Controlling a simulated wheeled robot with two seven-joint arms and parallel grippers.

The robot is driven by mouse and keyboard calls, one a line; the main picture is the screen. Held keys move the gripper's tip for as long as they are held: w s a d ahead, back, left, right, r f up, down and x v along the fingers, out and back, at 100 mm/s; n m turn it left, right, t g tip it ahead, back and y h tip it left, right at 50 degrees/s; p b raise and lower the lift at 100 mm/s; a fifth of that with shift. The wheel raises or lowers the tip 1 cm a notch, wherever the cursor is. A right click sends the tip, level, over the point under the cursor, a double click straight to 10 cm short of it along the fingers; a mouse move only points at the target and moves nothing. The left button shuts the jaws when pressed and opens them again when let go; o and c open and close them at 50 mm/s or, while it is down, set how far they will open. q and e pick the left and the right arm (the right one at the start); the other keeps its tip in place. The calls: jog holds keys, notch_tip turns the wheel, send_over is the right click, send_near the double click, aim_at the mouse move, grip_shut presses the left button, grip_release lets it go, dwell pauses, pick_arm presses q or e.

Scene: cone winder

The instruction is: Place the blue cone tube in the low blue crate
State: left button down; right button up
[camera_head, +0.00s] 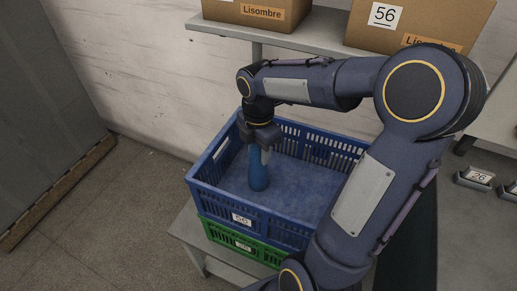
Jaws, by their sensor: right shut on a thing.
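The blue cone tube (258,176) is upright inside the blue crate (208,206), toward its left side. My right gripper (260,146) points down and is shut on the top of the tube. I cannot tell whether the bottom of the tube touches the crate floor. My right arm hides the crate's right front part. My left gripper is not in view.
The blue crate sits on a green crate (222,237) on a grey stand (187,224). A shelf (300,40) behind carries cardboard boxes (418,22). A grey cabinet (45,110) stands at the left. Floor between cabinet and stand is clear.

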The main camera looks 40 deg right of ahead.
jog(key=o, duration=1.1)
jog(key=shift+f, duration=0.1)
jog(key=shift+r, duration=0.4)
notch_tip(320, 180, up, 12)
jog(key=shift+f+p, duration=0.2)
jog(key=shift+p, duration=0.5)
jog(key=shift+s, duration=0.1)
